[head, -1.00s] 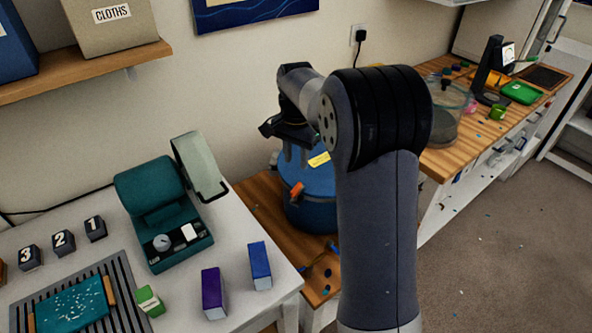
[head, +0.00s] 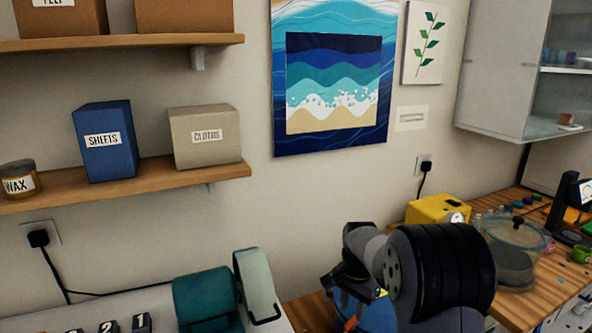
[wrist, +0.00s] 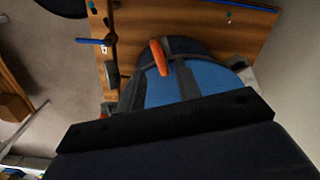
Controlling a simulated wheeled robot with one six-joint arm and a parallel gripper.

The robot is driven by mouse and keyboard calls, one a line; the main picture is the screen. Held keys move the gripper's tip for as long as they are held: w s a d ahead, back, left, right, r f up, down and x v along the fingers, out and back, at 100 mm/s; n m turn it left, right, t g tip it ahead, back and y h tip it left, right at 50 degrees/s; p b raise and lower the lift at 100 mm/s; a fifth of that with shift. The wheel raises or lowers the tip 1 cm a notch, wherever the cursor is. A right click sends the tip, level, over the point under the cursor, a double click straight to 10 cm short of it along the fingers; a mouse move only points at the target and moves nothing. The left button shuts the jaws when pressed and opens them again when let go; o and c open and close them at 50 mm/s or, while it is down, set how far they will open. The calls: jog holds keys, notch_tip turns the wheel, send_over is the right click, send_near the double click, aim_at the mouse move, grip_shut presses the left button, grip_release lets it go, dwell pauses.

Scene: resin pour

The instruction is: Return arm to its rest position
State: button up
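My arm is folded in the lower right of the head view. My gripper (head: 345,303) points down beside a blue round pot (head: 376,312), mostly hidden by the arm and cut off by the frame. In the wrist view, the two grey fingers of my gripper (wrist: 155,87) stand apart in front of the blue pot (wrist: 205,82), with nothing visible held between them. An orange handle (wrist: 159,57) shows on the pot. Whether the fingers touch the pot cannot be told.
A wooden bench with a yellow box (head: 437,209) and a clear round chamber (head: 515,245) is to the right. A teal machine (head: 203,300) stands at lower left. Shelves hold a blue box (head: 103,142) and a cloths box (head: 205,138). A wall cabinet (head: 500,70) hangs upper right.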

aim_at(351, 320)
notch_tip(351, 320, down, 4)
jog(key=shift+r, duration=0.15)
jog(key=shift+r, duration=0.1)
